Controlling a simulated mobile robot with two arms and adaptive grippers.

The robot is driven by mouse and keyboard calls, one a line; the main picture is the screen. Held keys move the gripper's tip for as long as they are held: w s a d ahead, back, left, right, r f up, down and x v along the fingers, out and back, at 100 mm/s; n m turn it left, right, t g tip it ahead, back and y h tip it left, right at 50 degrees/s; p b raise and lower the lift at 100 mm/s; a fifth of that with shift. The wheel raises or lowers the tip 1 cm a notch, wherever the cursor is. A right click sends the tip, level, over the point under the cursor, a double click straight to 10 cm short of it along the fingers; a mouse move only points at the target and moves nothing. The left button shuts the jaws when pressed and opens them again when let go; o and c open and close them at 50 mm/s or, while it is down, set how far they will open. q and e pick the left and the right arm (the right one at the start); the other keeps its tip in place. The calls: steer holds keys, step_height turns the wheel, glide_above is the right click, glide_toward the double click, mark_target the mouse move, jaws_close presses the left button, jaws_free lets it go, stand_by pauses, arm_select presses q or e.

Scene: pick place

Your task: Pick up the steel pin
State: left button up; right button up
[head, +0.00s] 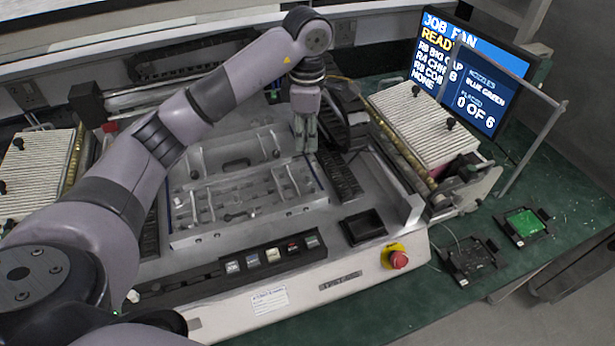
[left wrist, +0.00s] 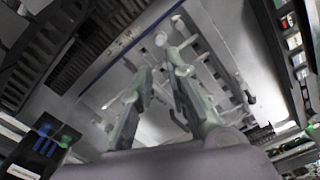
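A grey metal tray (head: 215,238) with several compartments sits in the middle of the machine and holds small metal parts. A slim pin-like metal part (head: 238,214) lies near its front middle; I cannot tell for sure which part is the steel pin. My left gripper (head: 305,145) points down above the tray's back right corner, apart from the parts. The left wrist view shows its two fingers (left wrist: 162,75) apart with nothing clearly between them, and the tray's compartments and parts beyond. My right gripper is not in view.
A row of small coloured parts (head: 272,256) lines the machine's front, with a black square pad (head: 362,226) and a red stop button (head: 398,260) to the right. A ribbed feeder bank (head: 425,125) and a monitor (head: 470,75) stand at right.

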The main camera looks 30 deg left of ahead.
arm_select(q)
steer(key=p, duration=0.1)
glide_above(308, 174)
step_height(308, 174, down, 5)
steer(key=shift+r, duration=0.1)
steer(key=shift+a+f, duration=0.1)
steer(key=shift+f, duration=0.35)
steer(key=shift+f+p, duration=0.4)
steer(key=shift+p, duration=0.05)
step_height(308, 174, down, 4)
steer(key=shift+f+p, duration=0.15)
steer(key=shift+p, duration=0.9)
steer(key=shift+f, duration=0.25)
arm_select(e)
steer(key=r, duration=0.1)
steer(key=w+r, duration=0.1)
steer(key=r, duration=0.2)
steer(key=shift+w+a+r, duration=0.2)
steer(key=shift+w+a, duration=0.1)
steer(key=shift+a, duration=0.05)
arm_select(q)
steer(key=shift+c, duration=0.3)
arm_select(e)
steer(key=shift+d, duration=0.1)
arm_select(q)
jaws_close()
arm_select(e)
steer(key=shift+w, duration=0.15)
